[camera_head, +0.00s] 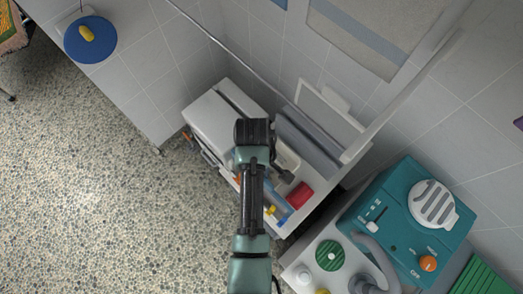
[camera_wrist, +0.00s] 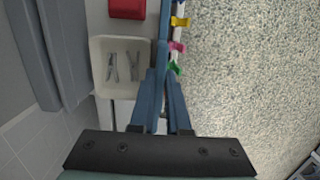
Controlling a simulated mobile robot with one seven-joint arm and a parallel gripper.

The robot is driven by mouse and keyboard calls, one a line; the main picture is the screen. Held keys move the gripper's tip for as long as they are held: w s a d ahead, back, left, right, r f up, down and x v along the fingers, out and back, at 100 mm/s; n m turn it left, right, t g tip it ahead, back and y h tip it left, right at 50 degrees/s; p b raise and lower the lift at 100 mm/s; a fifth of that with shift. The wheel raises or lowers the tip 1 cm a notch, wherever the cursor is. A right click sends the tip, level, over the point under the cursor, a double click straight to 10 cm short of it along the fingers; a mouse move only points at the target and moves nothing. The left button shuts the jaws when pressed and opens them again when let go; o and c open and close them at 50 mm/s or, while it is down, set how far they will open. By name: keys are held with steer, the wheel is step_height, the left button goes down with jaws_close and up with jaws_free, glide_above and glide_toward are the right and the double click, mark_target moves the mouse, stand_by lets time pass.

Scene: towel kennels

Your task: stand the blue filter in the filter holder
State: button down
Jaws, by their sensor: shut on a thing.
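In the wrist view my gripper (camera_wrist: 165,74) is shut on a thin blue piece (camera_wrist: 163,40), seen nearly edge-on between the fingertips. I take this piece to be the blue filter; its face is hardly visible. In the head view my arm covers the fingertips, and a light blue patch (camera_head: 277,207) shows beside it over the white cart. I cannot pick out the filter holder with certainty in either view.
The white cart (camera_head: 213,121) stands against the tiled wall with grey upright panels (camera_head: 307,140). A red block (camera_head: 299,194) and a pale tray (camera_wrist: 103,84) with metal tools lie beside my gripper. Coloured clips (camera_wrist: 178,47) line the cart's edge. A teal machine (camera_head: 393,215) stands right.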

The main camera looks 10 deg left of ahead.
steer(key=shift+f, duration=0.55)
steer(key=c, duration=0.9)
jaws_free()
steer(key=shift+f, duration=0.1)
